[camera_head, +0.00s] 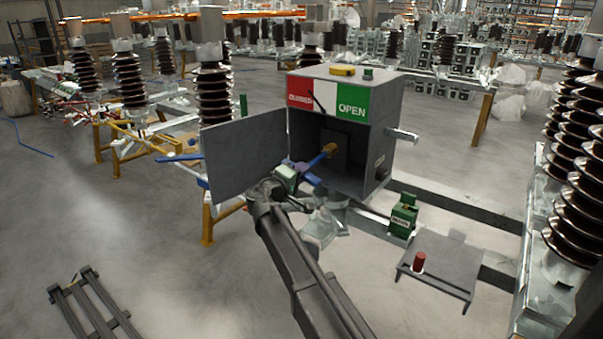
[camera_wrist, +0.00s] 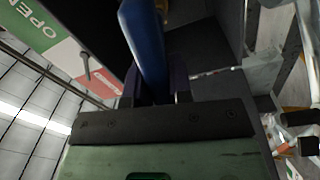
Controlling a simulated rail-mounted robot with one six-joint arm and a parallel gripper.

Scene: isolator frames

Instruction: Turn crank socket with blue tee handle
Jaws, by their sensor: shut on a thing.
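The blue tee handle (camera_head: 321,160) reaches into the open grey box (camera_head: 384,130). Its inner end meets the brass-coloured crank socket (camera_head: 329,149) inside; how fully they are seated I cannot tell. My gripper (camera_head: 303,175) is shut on the outer part of the handle, at the box's open front. In the wrist view the blue shaft (camera_wrist: 146,45) runs up and away from between the dark fingers of my gripper (camera_wrist: 155,88). The crossbar is mostly hidden by the fingers. A brass-coloured edge shows beyond the shaft at the top.
The box's grey door (camera_head: 245,158) stands open on the left, close to my gripper. A green block (camera_head: 403,216) and a plate (camera_head: 440,265) with a red-capped peg (camera_head: 419,262) are at lower right.

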